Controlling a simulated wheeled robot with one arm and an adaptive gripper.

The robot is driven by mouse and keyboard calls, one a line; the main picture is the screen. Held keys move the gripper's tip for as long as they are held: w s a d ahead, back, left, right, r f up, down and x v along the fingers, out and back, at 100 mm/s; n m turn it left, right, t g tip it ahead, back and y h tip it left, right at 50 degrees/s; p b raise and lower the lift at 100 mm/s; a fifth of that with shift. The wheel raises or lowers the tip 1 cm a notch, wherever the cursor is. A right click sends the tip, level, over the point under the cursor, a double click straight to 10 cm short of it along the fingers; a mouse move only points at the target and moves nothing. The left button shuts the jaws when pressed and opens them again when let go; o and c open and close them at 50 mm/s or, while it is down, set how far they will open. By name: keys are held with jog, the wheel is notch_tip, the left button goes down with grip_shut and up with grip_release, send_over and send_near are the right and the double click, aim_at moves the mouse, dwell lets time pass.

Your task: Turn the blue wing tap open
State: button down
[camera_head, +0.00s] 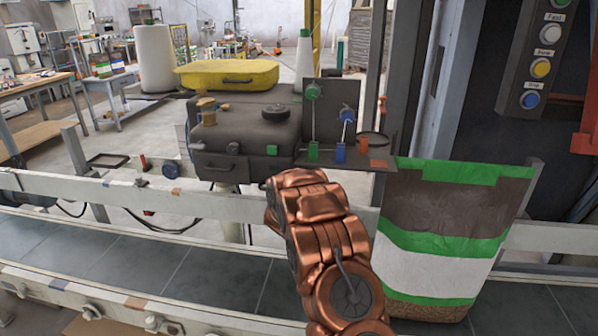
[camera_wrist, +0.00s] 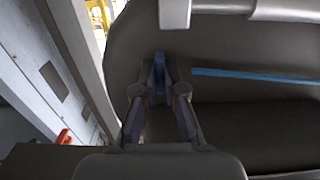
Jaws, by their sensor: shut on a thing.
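In the wrist view, my gripper (camera_wrist: 159,85) points at a dark, rounded surface. Its fingers are closed in on a narrow upright blue-purple piece (camera_wrist: 158,70), which appears to be the blue wing tap. The fingers cover its sides, so its full shape and its turn angle cannot be read. In the head view, my copper-coloured arm reaches up from the bottom towards the dark machine, and the gripper and the piece it holds are hidden behind the arm.
A dark machine (camera_head: 243,135) stands behind the white rail (camera_head: 60,177). A panel with green and blue fittings (camera_head: 347,115) is to its right. A striped bag (camera_head: 452,225) stands right of my arm. In the wrist view, a blue strip (camera_wrist: 250,76) runs right of the fingers.

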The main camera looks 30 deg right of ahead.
jog(key=c, duration=1.3)
grip_release()
jog(key=shift+o, duration=0.2)
jog(key=v, duration=1.2)
jog(key=shift+w+a, duration=0.1)
